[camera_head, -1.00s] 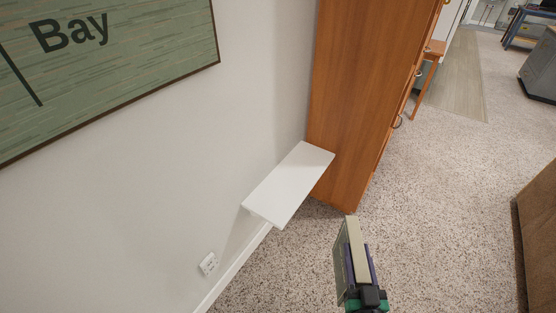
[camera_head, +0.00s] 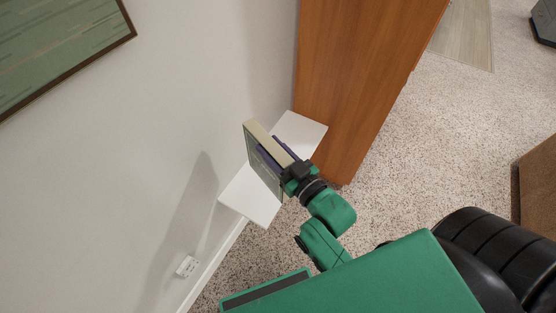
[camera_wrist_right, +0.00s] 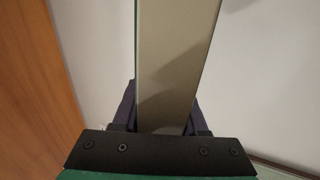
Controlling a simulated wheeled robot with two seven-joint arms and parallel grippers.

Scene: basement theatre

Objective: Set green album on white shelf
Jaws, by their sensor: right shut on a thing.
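The green album (camera_head: 264,160) is a thick book-like thing with a pale cream edge. My right gripper (camera_head: 279,155) is shut on it and holds it upright over the white shelf (camera_head: 252,206). In the right wrist view the album's cream edge (camera_wrist_right: 175,60) stands between the fingers. The white shelf is a flat board on the wall, and the album hides its middle. I cannot tell whether the album touches the shelf. My left gripper is not in view.
A tall wooden cabinet (camera_head: 355,80) stands right at the shelf's far end. A framed green picture (camera_head: 60,45) hangs on the wall at the upper left. A wall outlet (camera_head: 187,266) is below the shelf. Speckled carpet (camera_head: 450,130) lies open to the right.

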